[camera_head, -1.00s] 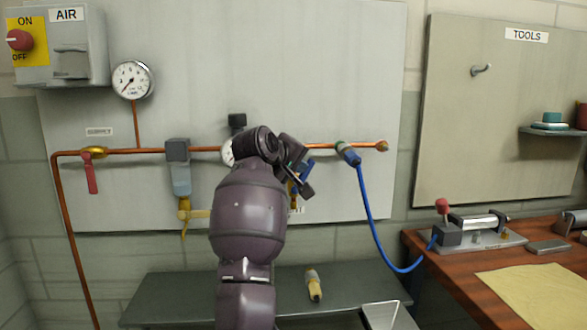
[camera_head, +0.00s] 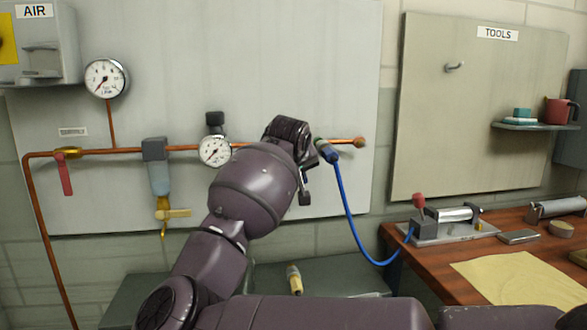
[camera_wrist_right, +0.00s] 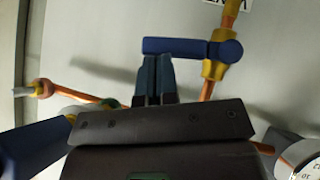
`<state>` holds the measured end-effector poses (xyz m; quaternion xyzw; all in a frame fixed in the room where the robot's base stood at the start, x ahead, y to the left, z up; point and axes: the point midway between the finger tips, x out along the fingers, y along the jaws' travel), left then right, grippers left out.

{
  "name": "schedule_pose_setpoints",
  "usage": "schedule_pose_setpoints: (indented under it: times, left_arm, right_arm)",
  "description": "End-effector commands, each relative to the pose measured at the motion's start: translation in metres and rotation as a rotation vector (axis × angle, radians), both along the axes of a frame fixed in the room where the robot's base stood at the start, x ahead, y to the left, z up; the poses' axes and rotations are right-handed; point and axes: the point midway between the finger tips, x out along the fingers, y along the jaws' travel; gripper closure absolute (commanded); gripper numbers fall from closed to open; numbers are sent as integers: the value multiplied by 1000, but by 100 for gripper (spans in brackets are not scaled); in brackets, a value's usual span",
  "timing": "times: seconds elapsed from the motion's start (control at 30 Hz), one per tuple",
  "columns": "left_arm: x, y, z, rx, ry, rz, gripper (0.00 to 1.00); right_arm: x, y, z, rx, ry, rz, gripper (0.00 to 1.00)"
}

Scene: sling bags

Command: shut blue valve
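The blue valve's handle (camera_wrist_right: 185,47) shows in the right wrist view as a blue bar, lying roughly crosswise to its copper branch pipe with yellow fittings (camera_wrist_right: 214,70). My right gripper (camera_wrist_right: 154,62) has its two fingers close together, with their tips at the handle's free end. They look shut; whether they touch the handle, I cannot tell. In the head view my right arm hides the valve and most of the gripper. My left gripper is not in view.
A copper pipe (camera_head: 110,151) runs along the wall panel, with a red-handled valve (camera_head: 66,172) and gauges (camera_head: 214,150). A blue hose (camera_head: 347,209) hangs to the wooden bench (camera_head: 407,250) at right. A grey shelf (camera_head: 340,272) is below.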

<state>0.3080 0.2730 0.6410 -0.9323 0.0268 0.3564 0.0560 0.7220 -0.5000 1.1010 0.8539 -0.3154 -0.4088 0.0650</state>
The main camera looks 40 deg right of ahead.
Motion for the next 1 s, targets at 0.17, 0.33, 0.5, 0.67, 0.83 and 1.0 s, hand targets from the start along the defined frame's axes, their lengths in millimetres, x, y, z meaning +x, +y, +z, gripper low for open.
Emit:
schedule_pose_setpoints:
  times: [0.17,0.33,0.5,0.67,0.83,1.0]
  left_arm:
    - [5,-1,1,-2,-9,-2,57]
    - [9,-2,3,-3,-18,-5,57]
    - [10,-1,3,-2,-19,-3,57]
    - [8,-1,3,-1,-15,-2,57]
    - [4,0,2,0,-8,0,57]
    - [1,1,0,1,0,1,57]
  right_arm:
    - [-2,-3,-5,0,0,-2,100]
    - [-2,-4,-8,-1,2,0,100]
    - [-3,-5,-8,-1,1,0,100]
    - [-3,-5,-8,-1,1,0,100]
    - [-3,-5,-8,-1,1,0,100]
    - [-2,-4,-9,-1,1,0,100]
